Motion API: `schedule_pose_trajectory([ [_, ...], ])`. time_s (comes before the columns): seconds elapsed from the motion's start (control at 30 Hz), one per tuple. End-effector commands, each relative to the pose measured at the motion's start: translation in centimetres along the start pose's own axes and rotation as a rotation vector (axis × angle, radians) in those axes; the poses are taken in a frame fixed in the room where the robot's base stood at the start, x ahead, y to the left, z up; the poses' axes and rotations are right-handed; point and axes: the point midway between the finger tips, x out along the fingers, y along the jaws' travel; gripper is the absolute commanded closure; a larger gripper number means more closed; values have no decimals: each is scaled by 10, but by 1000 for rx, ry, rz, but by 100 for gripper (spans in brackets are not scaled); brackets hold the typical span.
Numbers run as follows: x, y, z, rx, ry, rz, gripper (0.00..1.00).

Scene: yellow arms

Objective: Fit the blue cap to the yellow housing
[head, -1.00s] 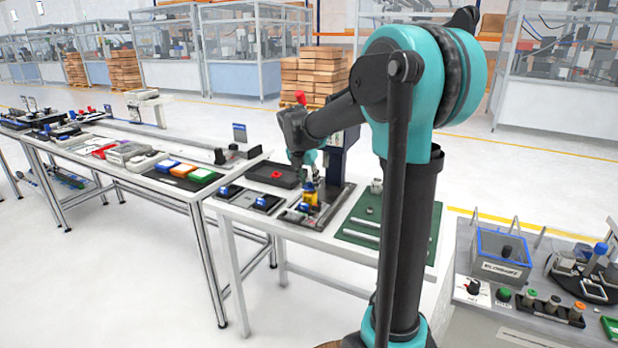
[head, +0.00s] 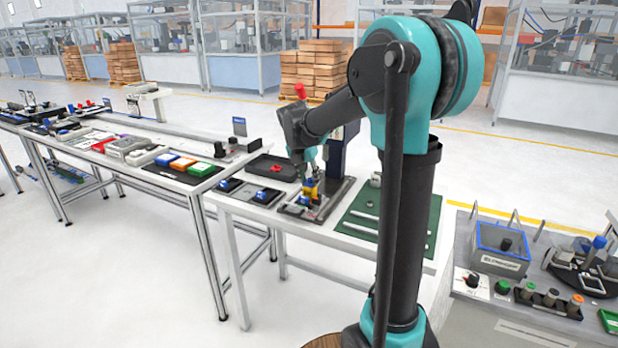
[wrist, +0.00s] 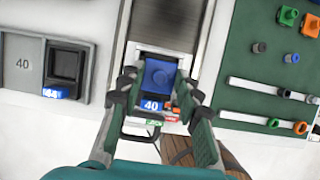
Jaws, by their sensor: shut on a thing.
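The blue cap (wrist: 158,76) is square and sits between the two fingers of my gripper (wrist: 156,84) in the wrist view. My gripper is shut on the cap. In the head view my gripper (head: 304,168) points down, right at the yellow housing (head: 311,188), which stands upright in a dark fixture on the white table. In the wrist view the cap hides the housing, and a blue label reading 40 shows just in front of it. I cannot tell whether the cap touches the housing.
A dark column (head: 338,155) stands close behind the fixture. A black tray (head: 272,168) with a red part lies to the left. A green mat (wrist: 262,70) with rods and small parts lies to the right. A dark holder labelled 44 (wrist: 67,63) is to the left.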

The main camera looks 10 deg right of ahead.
Motion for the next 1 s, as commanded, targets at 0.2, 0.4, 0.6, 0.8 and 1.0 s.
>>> schedule_pose_trajectory([
  [0.2, 1, 0, 0, 0, 0, 0, 50],
  [0.4, 1, 0, 0, 0, 0, 0, 42],
  [0.6, -1, 0, 0, 0, 0, 0, 42],
  [0.8, -25, 0, 0, -2, 0, 1, 42],
  [1.0, -67, 0, -1, -2, 0, 1, 42],
])
